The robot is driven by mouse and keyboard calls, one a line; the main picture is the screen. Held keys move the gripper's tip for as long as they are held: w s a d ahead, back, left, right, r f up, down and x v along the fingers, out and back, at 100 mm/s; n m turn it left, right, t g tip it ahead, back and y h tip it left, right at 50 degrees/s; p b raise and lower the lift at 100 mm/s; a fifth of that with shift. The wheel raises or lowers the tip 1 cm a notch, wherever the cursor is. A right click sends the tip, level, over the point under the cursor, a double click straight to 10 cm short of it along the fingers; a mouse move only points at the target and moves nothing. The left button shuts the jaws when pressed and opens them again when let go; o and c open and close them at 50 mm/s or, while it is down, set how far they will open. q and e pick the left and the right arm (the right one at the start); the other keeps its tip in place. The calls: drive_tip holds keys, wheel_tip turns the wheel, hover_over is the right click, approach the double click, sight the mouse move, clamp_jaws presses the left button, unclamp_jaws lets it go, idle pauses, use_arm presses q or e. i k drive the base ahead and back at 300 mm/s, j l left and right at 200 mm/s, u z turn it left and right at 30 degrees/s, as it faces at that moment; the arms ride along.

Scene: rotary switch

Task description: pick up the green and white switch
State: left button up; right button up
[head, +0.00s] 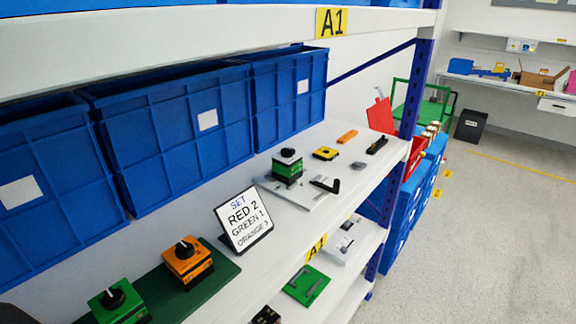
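A switch with a green body, a pale top and a black knob (287,168) stands upright on a light plate on the upper shelf, right of the middle of the head view. Another green switch with a black knob (118,304) sits at the lower left on a dark green board (216,268). An orange switch with a black knob (187,262) stands on the same board. Neither of my grippers can be made out. A dark shape in the bottom left corner is too cut off to tell.
A sign (244,220) reading "SET RED 2 GREEN 1 ORANGE 3" stands between the switches. Blue bins (178,135) line the back of the shelf (335,150). Floor is clear at right.

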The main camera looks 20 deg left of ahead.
sight(286, 170)
drive_tip(key=i+l, duration=0.15)
drive_tip(key=l, duration=0.2)
drive_tip(key=i+l, duration=0.1)
drive_tip(key=l, duration=0.2)
drive_tip(key=i+l, duration=0.15)
drive_tip(key=l, duration=0.2)
drive_tip(key=i+l, duration=0.1)
drive_tip(key=l, duration=0.25)
drive_tip(key=i+l, duration=0.15)
drive_tip(key=l, duration=0.15)
drive_tip(key=l+u, duration=0.1)
drive_tip(key=u, duration=1.5)
